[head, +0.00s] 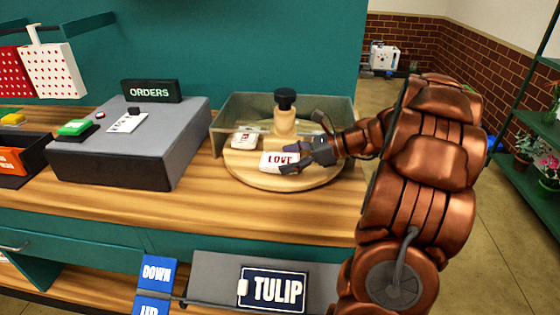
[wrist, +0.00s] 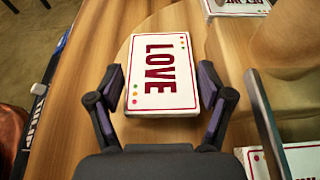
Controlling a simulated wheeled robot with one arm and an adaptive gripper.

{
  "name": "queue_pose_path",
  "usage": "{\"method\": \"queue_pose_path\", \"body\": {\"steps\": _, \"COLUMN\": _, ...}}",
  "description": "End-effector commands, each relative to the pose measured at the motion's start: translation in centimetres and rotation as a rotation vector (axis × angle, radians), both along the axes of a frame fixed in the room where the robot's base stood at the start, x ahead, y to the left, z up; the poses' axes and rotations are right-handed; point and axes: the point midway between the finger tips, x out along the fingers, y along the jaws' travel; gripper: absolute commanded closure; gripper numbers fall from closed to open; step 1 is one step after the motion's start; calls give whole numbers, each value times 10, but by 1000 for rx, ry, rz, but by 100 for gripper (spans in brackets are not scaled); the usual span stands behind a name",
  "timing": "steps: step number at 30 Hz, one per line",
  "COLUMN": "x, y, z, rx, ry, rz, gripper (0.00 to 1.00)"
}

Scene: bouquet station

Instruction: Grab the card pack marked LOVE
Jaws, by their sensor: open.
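The card pack marked LOVE (head: 280,161) is white with dark red letters and lies on a round wooden turntable (head: 240,170). In the wrist view the LOVE pack (wrist: 160,75) lies between the two fingers of my gripper (wrist: 162,88). The fingers are open, one on each side of the pack, with small gaps to it. In the head view my gripper (head: 300,156) reaches in from the right and hides the pack's right end.
Another white pack (head: 243,139) lies on the turntable behind left. A bottle-like post with a dark knob (head: 285,115) stands at the middle. A clear screen (head: 232,110) surrounds the back. A grey ORDERS console (head: 170,140) stands left. Further packs (wrist: 290,160) show in the wrist view.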

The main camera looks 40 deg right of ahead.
Motion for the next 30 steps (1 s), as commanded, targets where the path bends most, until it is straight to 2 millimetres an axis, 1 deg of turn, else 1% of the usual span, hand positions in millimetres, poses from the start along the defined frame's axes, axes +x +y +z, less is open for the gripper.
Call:
{"method": "queue_pose_path", "body": {"steps": 8, "x": 1, "y": 1, "z": -1, "rx": 0, "ry": 0, "rz": -1, "gripper": 22}}
{"method": "queue_pose_path", "body": {"steps": 20, "x": 1, "y": 1, "z": -1, "rx": -2, "ry": 0, "rz": -1, "gripper": 64}}
{"method": "queue_pose_path", "body": {"steps": 30, "x": 0, "y": 2, "z": 2, "rx": -3, "ry": -2, "rz": 0, "gripper": 64}}
